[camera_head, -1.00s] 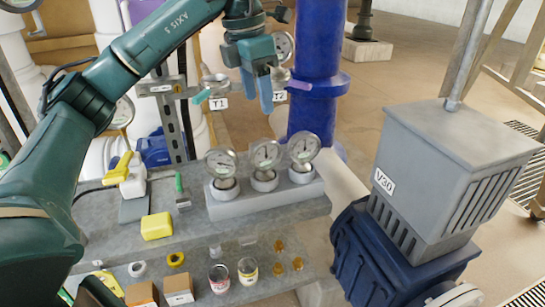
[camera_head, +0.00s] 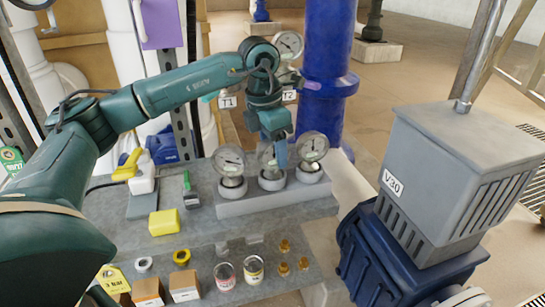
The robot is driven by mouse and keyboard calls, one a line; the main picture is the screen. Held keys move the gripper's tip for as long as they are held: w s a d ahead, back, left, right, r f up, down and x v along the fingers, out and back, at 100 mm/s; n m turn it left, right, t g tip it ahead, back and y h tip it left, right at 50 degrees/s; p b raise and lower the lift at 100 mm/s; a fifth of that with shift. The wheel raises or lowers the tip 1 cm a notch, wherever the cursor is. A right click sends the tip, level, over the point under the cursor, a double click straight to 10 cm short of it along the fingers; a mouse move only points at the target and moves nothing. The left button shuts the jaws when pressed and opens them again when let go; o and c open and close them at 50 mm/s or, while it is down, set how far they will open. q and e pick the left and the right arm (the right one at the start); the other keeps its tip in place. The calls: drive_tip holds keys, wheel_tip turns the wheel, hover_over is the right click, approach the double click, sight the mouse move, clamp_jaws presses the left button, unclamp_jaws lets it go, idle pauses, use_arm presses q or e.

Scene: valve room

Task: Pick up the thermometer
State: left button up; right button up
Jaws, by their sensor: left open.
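Three round dial gauges with white faces stand upright in a grey holder (camera_head: 285,199) on the bench: a left one (camera_head: 230,160), a middle one (camera_head: 268,157) and a right one (camera_head: 312,147). I cannot tell which dial is the thermometer. My left gripper (camera_head: 281,155) points down at the middle gauge, its blue fingers open and partly overlapping that dial. I cannot tell whether the fingers touch it. Another dial gauge (camera_head: 289,44) is mounted on the piping behind, near the T2 label (camera_head: 289,96). My right gripper is out of view.
A thick blue pipe (camera_head: 325,70) rises behind the holder. The grey and blue V30 valve unit (camera_head: 425,170) stands close on the right. Cans and boxes are on the lower shelf.

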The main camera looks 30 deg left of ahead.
use_arm(q)
drive_tip(key=shift+f, duration=0.1)
drive_tip(key=shift+c, duration=0.3)
drive_tip(key=c, duration=0.9)
drive_tip(key=shift+r, duration=0.2)
wheel_tip(320, 180, up, 18)
drive_tip(key=shift+f+p, duration=0.15)
drive_tip(key=shift+p, duration=0.7)
drive_tip(key=o, duration=0.3)
drive_tip(key=shift+c, duration=1.4)
